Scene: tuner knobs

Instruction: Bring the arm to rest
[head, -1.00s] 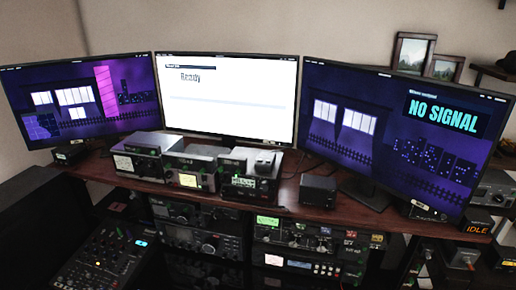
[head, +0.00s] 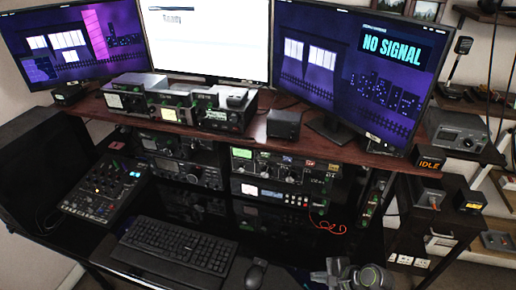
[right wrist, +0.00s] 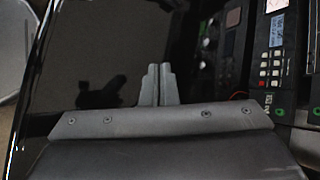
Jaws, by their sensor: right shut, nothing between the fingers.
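My right gripper (head: 336,270) shows at the bottom edge of the head view, right of the mouse, over the near part of the black desk. In the right wrist view its two grey fingers (right wrist: 158,84) are together with nothing between them. They are over the dark glossy desk top (right wrist: 105,40), apart from the rack radios. A dark shadow or reflection lies on the desk to their left. My left gripper is not in view.
A keyboard (head: 175,245) and a mouse (head: 256,274) lie on the desk, with a mixer (head: 105,188) at left. Rack radios (head: 285,167) stand behind, with an orange cable (head: 330,228) hanging at their right. Monitors (head: 350,68) stand on the shelf above.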

